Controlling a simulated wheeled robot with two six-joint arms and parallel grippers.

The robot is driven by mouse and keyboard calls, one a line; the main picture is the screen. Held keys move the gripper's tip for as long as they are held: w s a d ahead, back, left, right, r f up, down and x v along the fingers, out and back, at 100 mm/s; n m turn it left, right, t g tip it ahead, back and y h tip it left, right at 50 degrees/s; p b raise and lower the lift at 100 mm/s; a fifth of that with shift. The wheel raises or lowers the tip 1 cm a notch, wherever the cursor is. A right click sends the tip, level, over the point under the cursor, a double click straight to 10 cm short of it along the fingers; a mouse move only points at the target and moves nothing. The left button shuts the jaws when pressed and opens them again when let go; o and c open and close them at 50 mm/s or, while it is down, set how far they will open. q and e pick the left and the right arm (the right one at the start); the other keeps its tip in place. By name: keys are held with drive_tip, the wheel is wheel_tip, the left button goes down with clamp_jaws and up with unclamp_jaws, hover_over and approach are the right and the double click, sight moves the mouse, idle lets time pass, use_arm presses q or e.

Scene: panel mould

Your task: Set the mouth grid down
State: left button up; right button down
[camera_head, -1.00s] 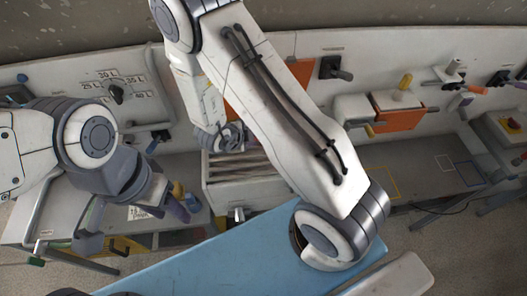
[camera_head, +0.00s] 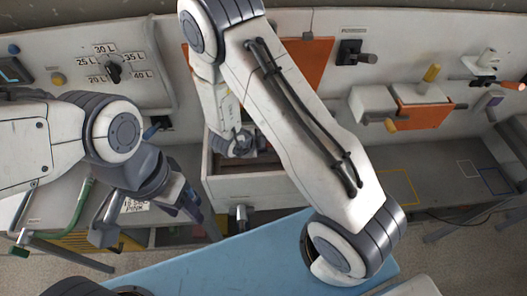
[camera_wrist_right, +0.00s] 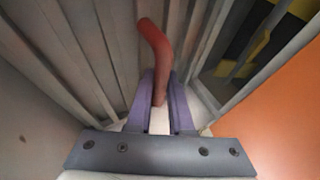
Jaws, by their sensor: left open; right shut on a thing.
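The mouth grid shows in the right wrist view as long pale grey bars (camera_wrist_right: 88,50) with a red bent handle (camera_wrist_right: 155,45). My right gripper (camera_wrist_right: 160,90) is shut on this handle, its purple fingers on either side. In the head view my right gripper (camera_head: 240,145) is at the white open box (camera_head: 245,188), largely hidden by my own arm. The grid's bars are mostly hidden there, and I cannot tell whether it rests on anything. My left gripper (camera_head: 148,214) is open and empty at the left, apart from the grid.
An orange panel (camera_wrist_right: 285,95) is close on the right in the wrist view. A blue surface (camera_head: 235,262) lies in front of the box. A dial (camera_head: 114,72) is on the back wall. An orange block (camera_head: 420,115) with handles is at the right. Grey bench beyond my arm looks fairly clear.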

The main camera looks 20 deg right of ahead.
drive_tip(key=shift+f+b, duration=0.3)
drive_tip(key=shift+f, duration=0.5)
use_arm(q)
drive_tip(key=shift+f, duration=0.65)
use_arm(e)
drive_tip(key=shift+r, duration=0.1)
drive_tip(key=c, duration=0.8)
unclamp_jaws()
use_arm(q)
drive_tip(key=shift+r, duration=0.15)
use_arm(e)
drive_tip(key=v, duration=1.2)
